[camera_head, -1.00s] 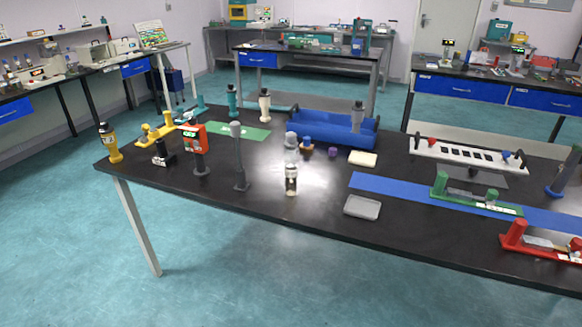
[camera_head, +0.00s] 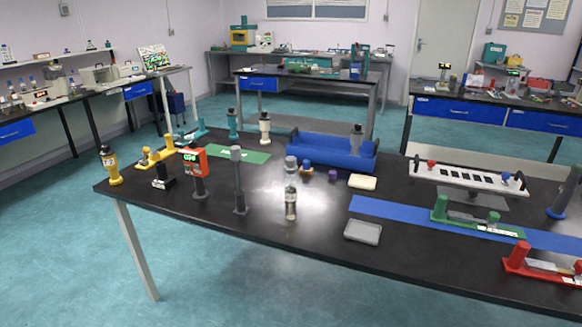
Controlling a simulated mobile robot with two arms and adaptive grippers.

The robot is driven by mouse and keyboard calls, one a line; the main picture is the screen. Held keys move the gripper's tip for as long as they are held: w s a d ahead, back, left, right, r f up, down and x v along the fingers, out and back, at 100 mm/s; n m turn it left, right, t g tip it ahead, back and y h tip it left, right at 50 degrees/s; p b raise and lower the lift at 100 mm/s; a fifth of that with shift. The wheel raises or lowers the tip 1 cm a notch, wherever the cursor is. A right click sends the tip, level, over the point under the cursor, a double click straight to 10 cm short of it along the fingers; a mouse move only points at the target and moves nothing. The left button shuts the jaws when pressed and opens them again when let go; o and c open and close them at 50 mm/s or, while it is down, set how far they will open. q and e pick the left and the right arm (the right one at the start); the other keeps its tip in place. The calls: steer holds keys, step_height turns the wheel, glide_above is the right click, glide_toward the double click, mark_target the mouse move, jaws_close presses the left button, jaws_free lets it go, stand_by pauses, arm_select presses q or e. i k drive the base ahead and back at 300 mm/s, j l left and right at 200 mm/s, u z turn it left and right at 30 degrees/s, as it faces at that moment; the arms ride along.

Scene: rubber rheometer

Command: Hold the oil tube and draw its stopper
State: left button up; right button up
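A clear, upright tube or small bottle (camera_head: 290,198) with a grey cap (camera_head: 290,162) stands on the black table near its front edge, left of centre. It looks like the oil tube with its stopper in place, but it is too small to be sure. Some pale content or label shows in its lower part. Neither of my grippers is in view, and nothing touches the tube.
A grey post (camera_head: 238,180) stands left of the tube, and a red device (camera_head: 193,161) is further left. A blue tray (camera_head: 320,152) lies behind. A shallow grey dish (camera_head: 362,232) and a blue strip (camera_head: 400,212) lie right. Table around the tube's front is clear.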

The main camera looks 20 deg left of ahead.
mark_target(290, 166)
steer(key=i+j+z, duration=0.15)
steer(key=j, duration=0.45)
steer(key=i+j+z, duration=0.1)
steer(key=j, duration=0.5)
steer(key=i+j+z, duration=0.15)
steer(key=j, duration=0.45)
steer(key=k, duration=0.05)
